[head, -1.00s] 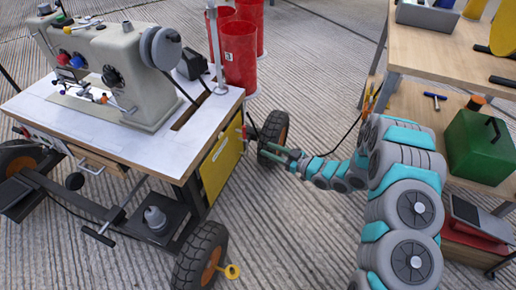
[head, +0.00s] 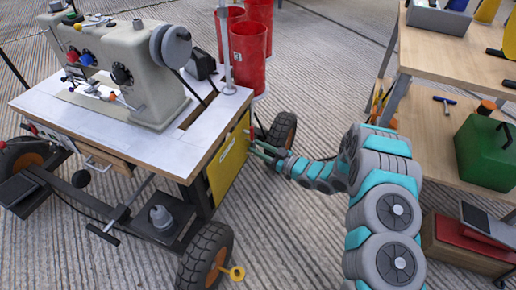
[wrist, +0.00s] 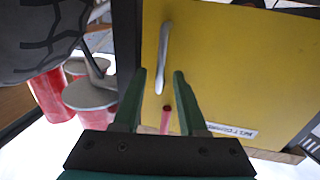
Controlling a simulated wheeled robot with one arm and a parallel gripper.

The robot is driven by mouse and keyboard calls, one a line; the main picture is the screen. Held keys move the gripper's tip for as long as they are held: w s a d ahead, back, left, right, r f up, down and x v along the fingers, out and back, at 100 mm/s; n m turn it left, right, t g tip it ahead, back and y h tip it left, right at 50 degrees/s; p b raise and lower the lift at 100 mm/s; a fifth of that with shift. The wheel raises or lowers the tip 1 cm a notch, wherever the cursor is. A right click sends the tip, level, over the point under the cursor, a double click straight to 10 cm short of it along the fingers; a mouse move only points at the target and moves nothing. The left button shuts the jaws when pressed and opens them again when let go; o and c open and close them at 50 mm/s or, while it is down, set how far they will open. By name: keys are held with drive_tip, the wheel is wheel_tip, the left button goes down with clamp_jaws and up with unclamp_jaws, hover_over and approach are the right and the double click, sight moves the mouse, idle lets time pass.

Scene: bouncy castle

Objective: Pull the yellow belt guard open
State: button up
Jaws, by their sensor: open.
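The yellow belt guard (head: 228,165) is a flat panel on the right end of the sewing machine table. It looks shut against the frame. In the wrist view the yellow panel (wrist: 240,65) fills the upper right, with a silver bar handle (wrist: 163,55) near its left edge and a small label low on it. My gripper (head: 262,150) is beside the panel's far edge. In the wrist view my gripper (wrist: 165,75) is open, its two green fingers pointing at the panel on either side of the handle's lower end. Contact with the handle cannot be told.
The sewing machine (head: 125,75) stands on a wheeled white-topped table (head: 50,100). A black tyre (head: 282,132) is close behind my gripper. Red bins (head: 248,55) stand at the back. A wooden shelf unit (head: 430,130) with a green box (head: 487,150) is at right.

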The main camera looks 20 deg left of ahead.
drive_tip(key=shift+a, duration=0.1)
drive_tip(key=shift+c, duration=0.3)
clamp_jaws()
idle(1.1)
